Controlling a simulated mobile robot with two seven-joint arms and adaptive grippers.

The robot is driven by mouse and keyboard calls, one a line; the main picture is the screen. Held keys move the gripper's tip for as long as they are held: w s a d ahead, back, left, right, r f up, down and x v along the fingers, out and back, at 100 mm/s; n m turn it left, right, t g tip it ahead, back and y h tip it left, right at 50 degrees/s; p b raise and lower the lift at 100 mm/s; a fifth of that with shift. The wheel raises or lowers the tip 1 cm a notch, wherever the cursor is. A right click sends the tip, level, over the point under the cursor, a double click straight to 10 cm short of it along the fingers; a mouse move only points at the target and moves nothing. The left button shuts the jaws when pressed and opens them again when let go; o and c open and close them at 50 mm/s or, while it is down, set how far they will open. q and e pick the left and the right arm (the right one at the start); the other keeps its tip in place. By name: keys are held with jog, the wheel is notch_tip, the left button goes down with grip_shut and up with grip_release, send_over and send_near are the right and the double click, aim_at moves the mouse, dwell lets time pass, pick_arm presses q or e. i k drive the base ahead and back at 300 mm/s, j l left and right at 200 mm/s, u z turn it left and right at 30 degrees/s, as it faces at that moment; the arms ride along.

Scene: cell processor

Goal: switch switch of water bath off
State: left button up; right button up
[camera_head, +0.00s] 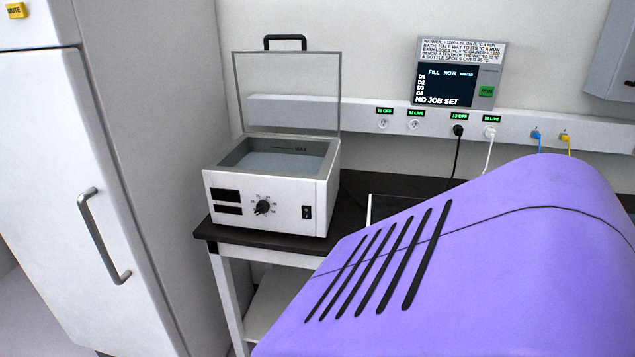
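The water bath (238,222) is a white box on the dark bench, left of the middle of the view. Its clear lid (288,92) with a black handle stands open, and pale water (272,164) shows inside. The front has two dark displays (226,195), a round black dial (263,207) and a small black rocker switch (306,212) at the right. The rocker's position is too small to tell. Neither gripper is in view.
A white cabinet (60,200) with a grey handle stands at left. Behind the bench (265,240) are a socket rail (350,117) with plugs and a wall screen (447,85) reading "NO JOB SET". A large, close purple surface hides the bench's right part.

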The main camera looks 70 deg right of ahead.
aim_at(307, 210)
jog(key=z, duration=1.9)
